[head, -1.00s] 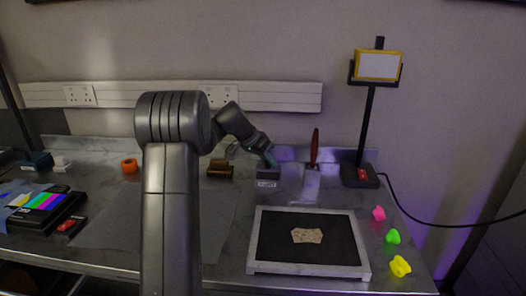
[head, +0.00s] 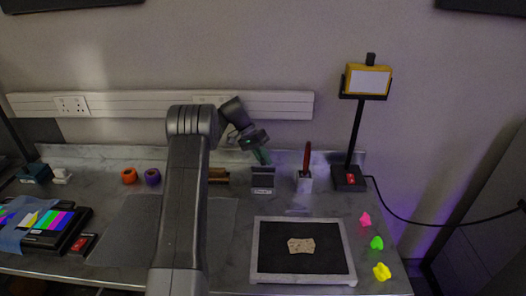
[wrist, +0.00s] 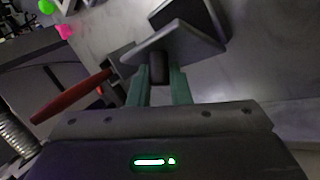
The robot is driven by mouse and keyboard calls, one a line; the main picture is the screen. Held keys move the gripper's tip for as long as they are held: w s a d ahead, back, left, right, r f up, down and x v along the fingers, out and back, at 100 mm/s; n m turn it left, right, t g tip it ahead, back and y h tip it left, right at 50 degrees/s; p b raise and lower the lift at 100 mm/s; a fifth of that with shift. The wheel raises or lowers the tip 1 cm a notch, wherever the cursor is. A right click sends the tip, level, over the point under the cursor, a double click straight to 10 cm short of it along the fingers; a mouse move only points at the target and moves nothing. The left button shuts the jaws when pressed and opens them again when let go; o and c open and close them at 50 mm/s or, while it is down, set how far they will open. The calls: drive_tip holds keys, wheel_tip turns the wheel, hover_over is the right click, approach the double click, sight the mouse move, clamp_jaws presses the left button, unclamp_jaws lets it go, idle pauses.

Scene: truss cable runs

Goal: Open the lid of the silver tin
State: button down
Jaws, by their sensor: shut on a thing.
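The silver tin (head: 263,189) is a small grey box with a label on its front, at the back of the bench in the head view. Its lid (wrist: 190,42) shows in the wrist view as a grey plate tilted up, with the tin's dark inside (wrist: 183,12) beyond it. My gripper (head: 264,160) is at the tin from above and behind. In the wrist view its green fingers (wrist: 159,83) are shut on the dark knob (wrist: 157,68) of the lid. The tin's hinge is hard to make out.
A red-handled tool (head: 307,158) stands in a holder close to the tin's right. A lamp-like stand (head: 355,140) is further right. A brown block (head: 218,175) is on the left. A black-topped tray (head: 265,274) lies in front.

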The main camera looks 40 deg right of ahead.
drive_tip(key=shift+w+d+n+g+y+p, duration=0.5)
drive_tip(key=shift+g+p, duration=0.3)
drive_tip(key=shift+p, duration=0.45)
drive_tip(key=shift+w+d+g+y+p, duration=0.15)
drive_tip(key=shift+w+g+y+p, duration=0.15)
drive_tip(key=shift+g+p, duration=0.1)
drive_tip(key=c, duration=1.3)
unclamp_jaws()
drive_tip(key=shift+c, duration=0.2)
drive_tip(key=shift+s+b, duration=0.15)
drive_tip(key=shift+b, duration=0.25)
